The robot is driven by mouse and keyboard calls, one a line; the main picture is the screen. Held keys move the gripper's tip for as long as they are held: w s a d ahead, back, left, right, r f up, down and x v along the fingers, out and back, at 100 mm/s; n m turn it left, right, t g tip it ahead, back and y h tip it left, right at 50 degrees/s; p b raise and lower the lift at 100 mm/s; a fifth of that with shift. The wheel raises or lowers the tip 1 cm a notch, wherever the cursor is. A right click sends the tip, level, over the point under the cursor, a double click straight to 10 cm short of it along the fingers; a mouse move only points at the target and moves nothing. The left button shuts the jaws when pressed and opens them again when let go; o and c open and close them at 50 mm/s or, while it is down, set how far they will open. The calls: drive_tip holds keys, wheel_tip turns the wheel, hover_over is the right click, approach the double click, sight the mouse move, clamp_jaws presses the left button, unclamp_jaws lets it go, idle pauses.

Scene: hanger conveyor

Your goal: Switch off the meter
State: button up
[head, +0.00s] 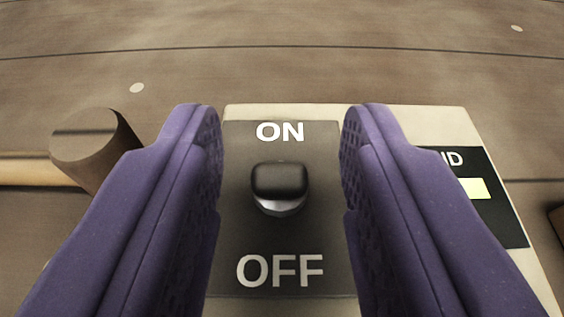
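The meter (430,125) is a cream box fixed against a brown panelled surface. On its dark grey plate, a toggle switch (279,185) with a black cap and a silver collar stands between a white ON label above and OFF below. The cap shows above the collar, on the ON side. My gripper (281,150) is open, with one purple finger on each side of the switch and a clear gap to it on both sides. The fingers hide parts of the meter's left and right sides.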

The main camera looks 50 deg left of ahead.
drive_tip(key=p+v, duration=0.2)
drive_tip(key=v, duration=0.6)
drive_tip(key=shift+a, duration=0.1)
